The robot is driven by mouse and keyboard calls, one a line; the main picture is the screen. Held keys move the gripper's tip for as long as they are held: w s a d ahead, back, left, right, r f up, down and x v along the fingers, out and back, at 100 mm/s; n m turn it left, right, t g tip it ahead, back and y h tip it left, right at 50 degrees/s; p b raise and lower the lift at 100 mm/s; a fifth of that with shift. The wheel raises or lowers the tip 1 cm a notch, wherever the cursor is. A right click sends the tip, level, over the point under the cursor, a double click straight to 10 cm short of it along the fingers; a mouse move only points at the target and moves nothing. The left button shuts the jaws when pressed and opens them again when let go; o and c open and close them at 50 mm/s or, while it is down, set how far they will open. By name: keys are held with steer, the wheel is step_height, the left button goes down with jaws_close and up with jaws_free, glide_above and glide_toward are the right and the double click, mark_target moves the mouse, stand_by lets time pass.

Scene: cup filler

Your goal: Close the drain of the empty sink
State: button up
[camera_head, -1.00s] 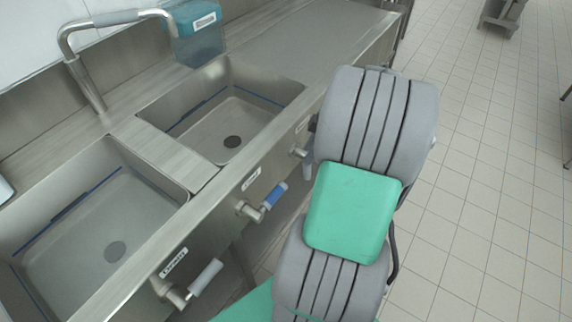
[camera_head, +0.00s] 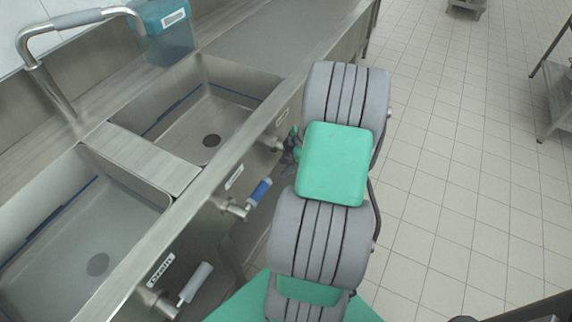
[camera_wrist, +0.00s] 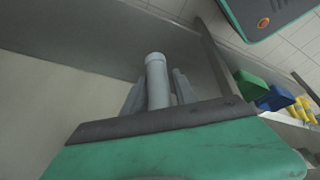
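The right sink basin (camera_head: 178,128) looks empty, with a dark round drain (camera_head: 211,140) in its floor. The left sink basin (camera_head: 60,240) has a paler, hazier drain (camera_head: 98,264) and seems to hold water. Lever valves stick out of the sink front: one with a white handle (camera_head: 195,282), one with a blue handle (camera_head: 259,192), and one further right (camera_head: 270,142) by the right basin. My gripper (camera_head: 291,150) is at this right valve and hides its handle. In the wrist view a grey cylindrical handle (camera_wrist: 157,82) stands between my gripper's fingers (camera_wrist: 160,92), with narrow gaps beside it.
A curved faucet (camera_head: 45,75) and a teal container (camera_head: 165,30) stand behind the basins. The tiled floor (camera_head: 470,170) is open on the right, with a metal rack (camera_head: 555,95) at the far right. The wrist view shows green, blue and yellow items (camera_wrist: 275,97).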

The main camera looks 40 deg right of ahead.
jaws_close()
stand_by(1.4)
